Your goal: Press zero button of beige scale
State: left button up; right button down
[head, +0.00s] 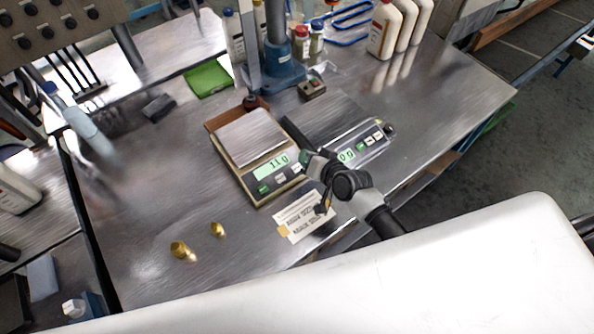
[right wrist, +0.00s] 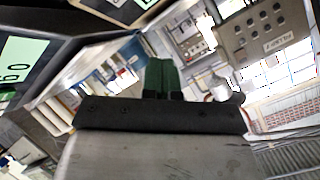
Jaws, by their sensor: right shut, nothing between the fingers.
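The beige scale (head: 247,182) stands mid-table with a bare steel pan (head: 250,137). Its lit green display (head: 272,165) seems to read 11 g. A row of buttons (head: 280,178) lies along its front edge, one green and the others pale; their labels are too small to read. My right gripper (head: 305,157) is shut and empty, just right of the display at the scale's right edge; I cannot tell whether it touches. Its green fingertips show together in the right wrist view (right wrist: 161,75). My left gripper is not in view.
A second scale (head: 372,146) stands to the right, partly behind my right arm; its display ends in 0 g. A label card (head: 302,217) lies in front. Two brass pieces (head: 181,251) (head: 217,230) stand front left. A blue stand (head: 283,70) rises behind.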

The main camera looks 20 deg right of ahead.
pick_arm(q)
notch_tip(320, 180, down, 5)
jog(key=b, duration=0.4)
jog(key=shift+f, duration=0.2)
pick_arm(e)
jog(key=f, duration=0.1)
jog(key=w+f, duration=0.1)
jog(key=f, duration=0.1)
jog(key=w+f, duration=0.1)
jog(key=f, duration=0.1)
jog(key=shift+a+f, duration=0.15)
jog(key=shift+a, duration=0.15)
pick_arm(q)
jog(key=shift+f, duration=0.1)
pick_arm(e)
jog(key=shift+f, duration=0.1)
dwell(0.6)
pick_arm(q)
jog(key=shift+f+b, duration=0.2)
jog(key=shift+b, duration=0.2)
pick_arm(e)
jog(key=shift+w+f, duration=0.1)
jog(key=shift+f, duration=0.15)
